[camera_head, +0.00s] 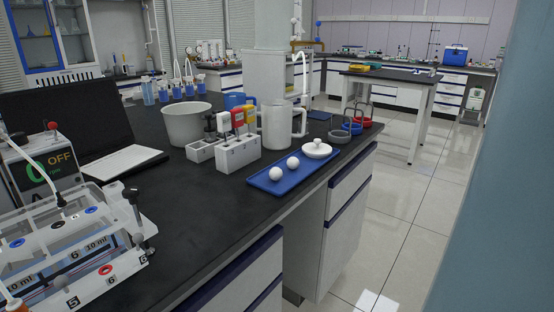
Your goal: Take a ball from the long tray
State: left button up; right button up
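A long blue tray (306,172) lies on the black bench top near its right edge. Two white balls (275,174) rest on it, one near the front end and the other ball (293,162) a little behind it. A round white lid-like piece with a knob (318,150) sits at the far end of the tray. Neither of my grippers shows in the head view.
Left of the tray stand a white holder block (240,154) with colored-handled tools, a grey pot (187,124) and a white mug (277,127). Metal rings (339,136) stand behind. The bench's front middle is clear.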

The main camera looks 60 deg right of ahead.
aim_at(293, 163)
jog(key=z, duration=1.95)
